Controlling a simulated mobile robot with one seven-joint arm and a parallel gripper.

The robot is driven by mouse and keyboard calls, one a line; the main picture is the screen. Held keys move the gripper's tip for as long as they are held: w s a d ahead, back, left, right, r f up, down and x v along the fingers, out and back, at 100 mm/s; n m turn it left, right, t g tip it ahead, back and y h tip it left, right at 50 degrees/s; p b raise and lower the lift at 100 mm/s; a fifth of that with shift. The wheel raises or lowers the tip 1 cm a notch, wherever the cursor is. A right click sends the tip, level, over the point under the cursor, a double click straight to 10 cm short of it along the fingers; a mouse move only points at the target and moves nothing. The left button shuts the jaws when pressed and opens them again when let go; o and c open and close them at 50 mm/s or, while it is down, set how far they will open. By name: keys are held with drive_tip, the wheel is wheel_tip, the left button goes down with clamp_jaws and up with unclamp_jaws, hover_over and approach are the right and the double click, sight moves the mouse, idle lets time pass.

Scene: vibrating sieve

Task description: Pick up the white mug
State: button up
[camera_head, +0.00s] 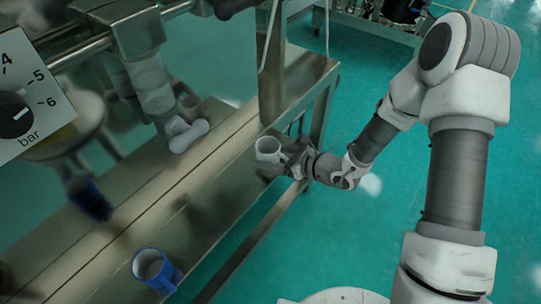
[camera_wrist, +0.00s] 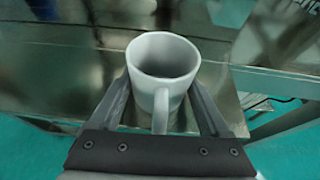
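The white mug (camera_head: 268,150) stands upright near the front edge of the metal shelf, at the end of my arm. In the wrist view the mug (camera_wrist: 163,75) sits between my two fingers, its handle pointing back toward my palm. My gripper (camera_head: 270,165) has one finger on each side of the mug; it also shows in the wrist view (camera_wrist: 161,92). The fingertips are very close to the mug's sides. I cannot tell whether they press on it. The mug's base is hidden, so I cannot tell whether it touches the shelf.
A blue mug (camera_head: 157,270) stands on the metal shelf (camera_head: 215,205) at the near end. A pressure dial (camera_head: 15,114) and steel pipes are at the upper left. Shelf legs stand below the edge; green floor (camera_head: 375,215) is open to the right.

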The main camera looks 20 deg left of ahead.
drive_tip(key=c, duration=0.7)
drive_tip(key=shift+o, duration=0.2)
drive_tip(key=shift+r, duration=0.2)
